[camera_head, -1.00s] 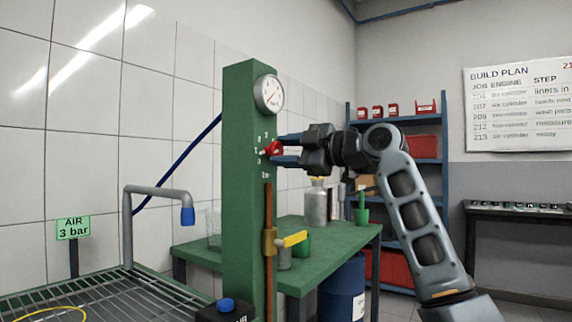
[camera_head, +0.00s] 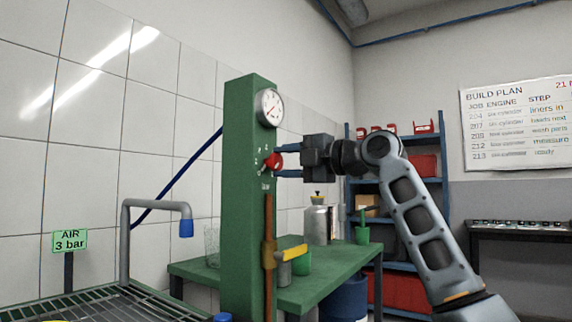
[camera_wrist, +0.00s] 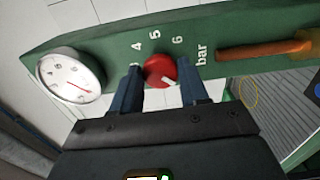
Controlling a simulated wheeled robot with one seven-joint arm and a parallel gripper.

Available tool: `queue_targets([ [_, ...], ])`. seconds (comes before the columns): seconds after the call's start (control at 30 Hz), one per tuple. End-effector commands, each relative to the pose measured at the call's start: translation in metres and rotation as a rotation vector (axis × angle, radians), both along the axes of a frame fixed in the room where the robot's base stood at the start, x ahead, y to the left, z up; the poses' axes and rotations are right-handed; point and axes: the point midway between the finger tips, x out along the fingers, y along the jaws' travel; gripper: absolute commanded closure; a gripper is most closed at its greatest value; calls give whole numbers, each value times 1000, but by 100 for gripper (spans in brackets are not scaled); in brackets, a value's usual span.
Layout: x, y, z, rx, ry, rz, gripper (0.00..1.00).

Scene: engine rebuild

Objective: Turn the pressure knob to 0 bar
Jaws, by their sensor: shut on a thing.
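The red pressure knob (camera_head: 272,161) sits on the green post (camera_head: 243,200), below a round white gauge (camera_head: 269,107). My gripper (camera_head: 279,161) reaches it from the right, its two blue fingers shut on it. In the wrist view the knob (camera_wrist: 157,70) lies between the fingertips, and a white pointer mark shows on its lower right edge, on the side towards my gripper. The printed 4, 5, 6 and "bar" (camera_wrist: 203,53) are readable beside it; other marks are hidden behind my gripper. The gauge (camera_wrist: 72,75) has a red needle; its reading is too small to tell.
A copper pipe (camera_head: 268,215) with a yellow lever (camera_head: 291,253) runs down the post below the knob. A green bench (camera_head: 330,264) behind carries a metal bottle (camera_head: 317,223) and a green cup. A sign (camera_head: 70,241) reads "AIR 3 bar".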

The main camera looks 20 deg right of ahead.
Motion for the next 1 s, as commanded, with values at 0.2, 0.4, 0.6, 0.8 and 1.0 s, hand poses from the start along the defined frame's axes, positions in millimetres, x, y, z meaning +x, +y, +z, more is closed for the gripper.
queue_targets([
  [0.2, 0, 1, -2, -5, 2, 3, 86],
  [0.4, 0, 1, -2, -5, 2, 3, 50],
  [0.6, 0, 1, -1, -3, 1, 2, 31],
  [0.8, 0, 0, -1, -3, 0, 1, 31],
  [1.0, -10, -8, 0, -2, -1, -1, 31],
])
